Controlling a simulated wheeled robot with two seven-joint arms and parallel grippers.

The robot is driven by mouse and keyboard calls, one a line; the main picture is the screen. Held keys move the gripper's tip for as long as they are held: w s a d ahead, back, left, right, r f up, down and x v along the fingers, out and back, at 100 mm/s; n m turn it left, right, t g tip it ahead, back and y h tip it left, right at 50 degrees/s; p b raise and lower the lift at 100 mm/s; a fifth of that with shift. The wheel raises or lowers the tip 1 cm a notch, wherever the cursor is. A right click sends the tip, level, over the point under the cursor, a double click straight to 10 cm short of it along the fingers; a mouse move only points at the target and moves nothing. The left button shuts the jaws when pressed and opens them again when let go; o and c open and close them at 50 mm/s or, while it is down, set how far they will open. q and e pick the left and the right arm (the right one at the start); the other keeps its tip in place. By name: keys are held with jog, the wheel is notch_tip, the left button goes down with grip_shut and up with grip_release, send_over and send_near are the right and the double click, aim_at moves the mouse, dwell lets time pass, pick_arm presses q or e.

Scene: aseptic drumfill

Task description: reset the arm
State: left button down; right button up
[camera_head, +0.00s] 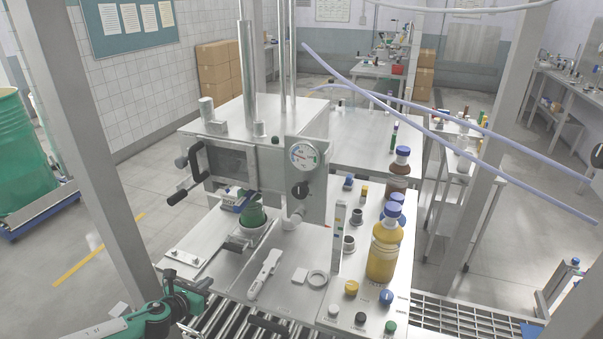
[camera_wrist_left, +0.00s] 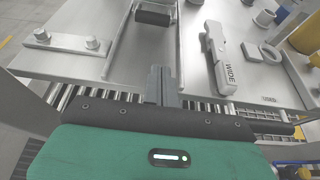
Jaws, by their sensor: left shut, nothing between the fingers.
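My left gripper (camera_head: 190,304) is at the lower left in the head view, on my green and grey arm, near the front left corner of the steel worktop (camera_head: 228,273). In the left wrist view its fingers (camera_wrist_left: 158,84) are together and empty, over the rollers at the worktop's front edge. No object touches them. My right gripper is not in view.
A white tool marked WIDE (camera_wrist_left: 219,57) lies on the worktop; it also shows in the head view (camera_head: 264,273). A steel machine with a gauge (camera_head: 303,156) stands behind. A yellow bottle (camera_head: 384,250) and coloured caps stand at right. Rollers (camera_wrist_left: 75,98) run along the front.

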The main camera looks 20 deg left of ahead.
pick_arm(q)
jog(key=s+d+f+n+g+y, duration=0.25)
jog(key=s+d+n, duration=0.8)
jog(key=n, duration=0.65)
jog(key=s+d+r+n+g+h, duration=0.15)
jog(key=s+d+n+g, duration=0.3)
jog(key=s+n, duration=0.5)
jog(key=s+d+r+n+g, duration=0.25)
jog(key=s+d+n, duration=0.35)
jog(key=s+n, duration=0.4)
notch_tip(320, 180, down, 33)
jog(key=s+m+g, duration=0.2)
jog(key=s+a+f, duration=0.1)
jog(key=s+f, duration=0.8)
jog(key=s+a+f+g, duration=0.1)
jog(key=s+a+f, duration=0.1)
jog(key=s+f, duration=0.7)
jog(key=shift+a, duration=0.25)
